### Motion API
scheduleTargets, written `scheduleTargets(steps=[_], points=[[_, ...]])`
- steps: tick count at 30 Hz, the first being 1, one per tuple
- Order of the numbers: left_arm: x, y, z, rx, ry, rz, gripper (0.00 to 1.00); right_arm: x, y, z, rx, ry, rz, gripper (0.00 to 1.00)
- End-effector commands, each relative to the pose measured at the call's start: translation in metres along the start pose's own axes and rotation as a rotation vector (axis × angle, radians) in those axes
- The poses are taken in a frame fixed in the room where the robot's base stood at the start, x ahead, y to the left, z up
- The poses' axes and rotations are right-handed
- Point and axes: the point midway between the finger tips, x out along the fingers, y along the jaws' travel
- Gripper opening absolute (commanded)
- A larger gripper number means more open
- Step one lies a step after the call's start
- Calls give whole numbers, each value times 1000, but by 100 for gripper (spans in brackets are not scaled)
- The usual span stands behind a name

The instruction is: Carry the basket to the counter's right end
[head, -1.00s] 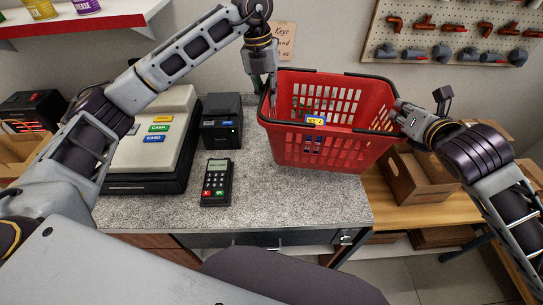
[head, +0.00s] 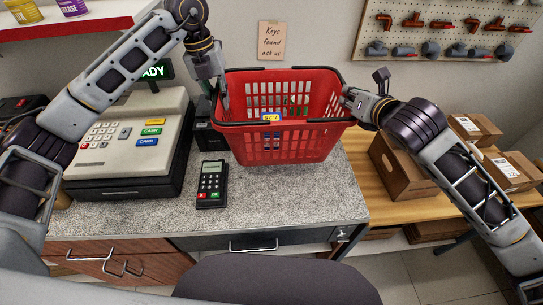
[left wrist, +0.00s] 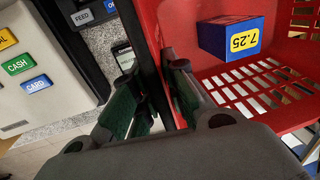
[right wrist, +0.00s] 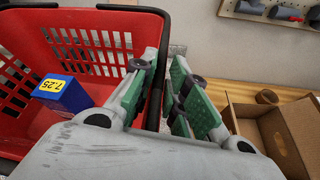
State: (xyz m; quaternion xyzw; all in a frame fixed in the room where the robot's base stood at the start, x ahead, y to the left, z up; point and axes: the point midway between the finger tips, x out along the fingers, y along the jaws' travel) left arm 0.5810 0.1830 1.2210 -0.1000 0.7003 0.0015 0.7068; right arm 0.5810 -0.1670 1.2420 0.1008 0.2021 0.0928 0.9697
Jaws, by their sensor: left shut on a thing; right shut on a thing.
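The red basket (head: 275,147) is upright over the counter (head: 285,205), right of the card terminal (head: 212,184). Whether its bottom touches the counter I cannot tell. Its dark handles lie along the rim. A blue block with a yellow 7.25 label (head: 270,118) shows at its near side, and also in the left wrist view (left wrist: 230,38) and right wrist view (right wrist: 62,94). My left gripper (head: 221,96) is shut on the basket's left wall. My right gripper (head: 349,99) is shut on its right wall. Green pads straddle the wall in both wrist views.
A cash register (head: 130,145) stands left of the terminal. A black printer (head: 206,138) is partly hidden behind the basket. Cardboard boxes (head: 400,165) stand on the wooden bench to the right. The counter front and right corner are clear.

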Motion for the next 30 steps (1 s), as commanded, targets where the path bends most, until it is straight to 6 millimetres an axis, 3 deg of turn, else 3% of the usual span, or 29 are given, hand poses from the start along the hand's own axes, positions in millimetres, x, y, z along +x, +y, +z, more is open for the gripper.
scheduleTargets(steps=[18,30], points=[[1,2,0,-2,1,5,0,0,-1,3,0,-8,-2,0],[16,4,0,-2,1,5,0,5,-4,-11,0,-8,-2,0]])
